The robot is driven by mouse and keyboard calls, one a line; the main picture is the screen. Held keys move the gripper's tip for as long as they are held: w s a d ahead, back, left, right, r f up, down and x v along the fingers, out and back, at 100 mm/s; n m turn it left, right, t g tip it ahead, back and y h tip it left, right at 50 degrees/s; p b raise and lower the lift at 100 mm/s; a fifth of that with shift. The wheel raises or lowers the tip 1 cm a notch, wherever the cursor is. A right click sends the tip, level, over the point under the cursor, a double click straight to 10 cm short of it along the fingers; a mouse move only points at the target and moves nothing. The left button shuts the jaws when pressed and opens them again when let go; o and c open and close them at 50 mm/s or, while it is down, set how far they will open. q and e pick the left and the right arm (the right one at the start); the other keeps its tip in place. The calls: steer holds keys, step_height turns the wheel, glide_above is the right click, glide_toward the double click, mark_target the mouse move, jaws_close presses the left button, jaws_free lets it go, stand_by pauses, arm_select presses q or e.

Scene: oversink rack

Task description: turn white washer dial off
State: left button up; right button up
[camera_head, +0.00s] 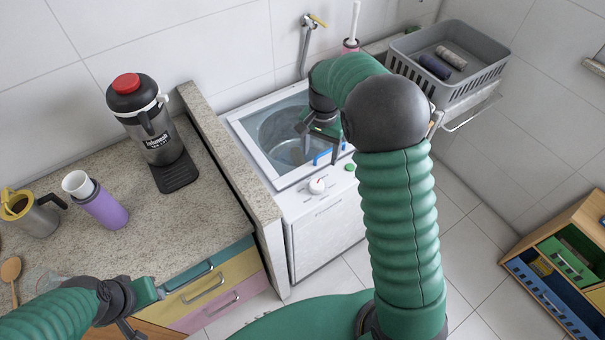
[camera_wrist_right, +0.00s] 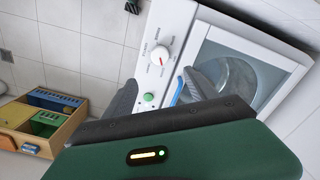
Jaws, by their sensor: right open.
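The white washer (camera_head: 325,232) stands between the counter and the grey basket, with a glass lid on top. Its round white dial (camera_head: 317,186) is on the front control strip; it shows with red marks in the right wrist view (camera_wrist_right: 160,55). The dial's exact setting is too small to read. My right gripper (camera_head: 318,133) is above the lid, behind the dial and apart from it. In the right wrist view its fingers (camera_wrist_right: 163,93) are spread and empty, with the dial beyond them. My left gripper (camera_head: 138,322) is low at the left, partly cut off, far from the washer.
A green button (camera_head: 350,167) and a blue lid handle (camera_head: 328,155) are near the dial. A stone ledge (camera_head: 240,170) borders the washer on the left. A grey basket (camera_head: 450,90) stands right.

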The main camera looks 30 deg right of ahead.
glide_above(317, 184)
steer(key=d, duration=0.1)
step_height(317, 184, down, 4)
steer(key=f, duration=0.4)
steer(key=a+f, duration=0.1)
steer(key=f, duration=0.5)
steer(key=shift+w+a+p, duration=0.15)
steer(key=shift+a+p, duration=0.25)
steer(key=shift+f, duration=0.25)
steer(key=shift+d+f, duration=0.2)
steer(key=shift+d, duration=0.05)
steer(key=shift+d+f, duration=0.2)
steer(key=shift+d, duration=0.2)
steer(key=shift+c, duration=0.6)
steer(key=shift+a+r, duration=0.1)
steer(key=shift+a, duration=0.25)
steer(key=c, duration=1.3)
arm_select(q)
steer(key=shift+s+d+r, duration=0.2)
steer(key=shift+d+r, duration=0.05)
steer(key=shift+r, duration=0.3)
arm_select(e)
steer(key=shift+o, duration=0.2)
steer(key=shift+d, duration=0.1)
